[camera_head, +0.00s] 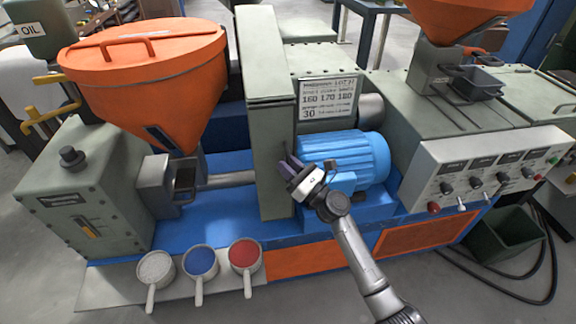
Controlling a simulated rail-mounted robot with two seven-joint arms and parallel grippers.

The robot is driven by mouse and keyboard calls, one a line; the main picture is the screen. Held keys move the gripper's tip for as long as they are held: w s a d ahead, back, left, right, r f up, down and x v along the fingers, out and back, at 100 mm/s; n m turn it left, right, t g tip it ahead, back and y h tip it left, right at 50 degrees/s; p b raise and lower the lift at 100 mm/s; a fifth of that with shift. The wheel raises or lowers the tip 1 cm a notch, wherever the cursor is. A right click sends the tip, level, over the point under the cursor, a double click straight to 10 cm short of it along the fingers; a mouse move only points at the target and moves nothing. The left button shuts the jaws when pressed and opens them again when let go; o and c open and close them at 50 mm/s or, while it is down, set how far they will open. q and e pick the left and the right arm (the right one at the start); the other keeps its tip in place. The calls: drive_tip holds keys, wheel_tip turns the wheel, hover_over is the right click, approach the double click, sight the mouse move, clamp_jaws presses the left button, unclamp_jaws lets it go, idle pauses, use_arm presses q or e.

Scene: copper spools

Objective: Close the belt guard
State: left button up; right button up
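The belt guard (262,140) appears to be the tall grey upright casing in the middle of the blue-based machine. Its broad side and top show, but I cannot tell how far open it stands. My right gripper (290,168) is at the guard's right edge, left of the blue ribbed motor (350,157). Its fingertips are small and dark against the guard. I cannot tell whether they touch it or whether they are apart. The belt itself is not visible. My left gripper is not in view.
An orange hopper (170,90) stands left of the guard. Scoops with white (155,268), blue (200,262) and red (244,254) contents sit on the front ledge. A control panel (490,170) is at right. A dark bin (502,238) and cables lie on the floor.

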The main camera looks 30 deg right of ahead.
drive_tip(key=shift+s, duration=0.2)
drive_tip(key=v, duration=1.3)
drive_tip(key=shift+s+f+p, duration=0.2)
drive_tip(key=shift+p, duration=0.2)
drive_tip(key=shift+d, duration=0.1)
